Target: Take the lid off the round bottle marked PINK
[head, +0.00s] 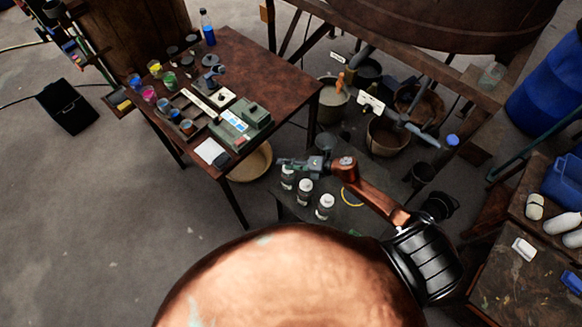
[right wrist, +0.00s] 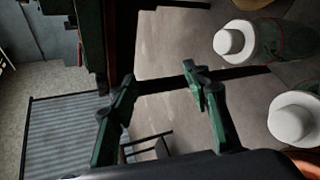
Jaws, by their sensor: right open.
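Three round bottles with white lids stand in a slanting row on a low dark stand (head: 340,222) in the head view: a far bottle (head: 288,183), a middle bottle (head: 305,198) and a near bottle (head: 325,212). I cannot read which is marked PINK. My right gripper (head: 283,162) is over the far end of the row, partly covering the far bottle. In the right wrist view its green fingers (right wrist: 160,76) are apart with nothing between them. Two white lids, an upper lid (right wrist: 235,41) and a lower lid (right wrist: 294,118), show to the right of the fingers. My left gripper is out of view.
A brown table (head: 255,62) with paint pots and a green box (head: 240,122) stands beyond, to the left. Several buckets, one a grey bucket (head: 333,100), stand behind the stand. A yellow ring (head: 353,197) marks the stand beside the bottles.

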